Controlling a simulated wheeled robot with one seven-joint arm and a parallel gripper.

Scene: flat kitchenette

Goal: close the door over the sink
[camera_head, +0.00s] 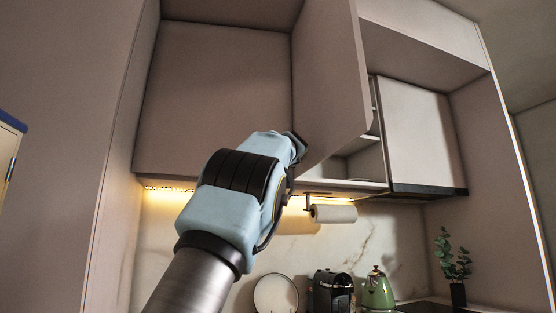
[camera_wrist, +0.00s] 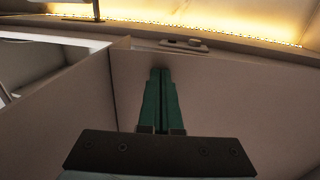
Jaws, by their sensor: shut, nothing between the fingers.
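The open cabinet door (camera_head: 330,80) is a plain beige panel on the upper wall cabinets. It stands swung outward, with the open compartment's shelves (camera_head: 362,165) showing to its right. In the wrist view a beige panel that looks like this door (camera_wrist: 70,115) stands at the left. My gripper (camera_head: 298,146) is at the door's lower part, on its left side; its fingertips are mostly hidden by my wrist in the head view. In the wrist view my gripper's green fingers (camera_wrist: 160,75) are together and empty, pointing at a flat cabinet front (camera_wrist: 230,95). Contact cannot be told. No sink is visible.
A closed cabinet front (camera_head: 215,100) is left of the door, another panel (camera_head: 415,135) right. Below are a paper towel roll (camera_head: 333,213), plate (camera_head: 276,295), coffee machine (camera_head: 332,292), green kettle (camera_head: 377,292) and plant (camera_head: 453,260). A tall side panel (camera_head: 75,130) bounds the left.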

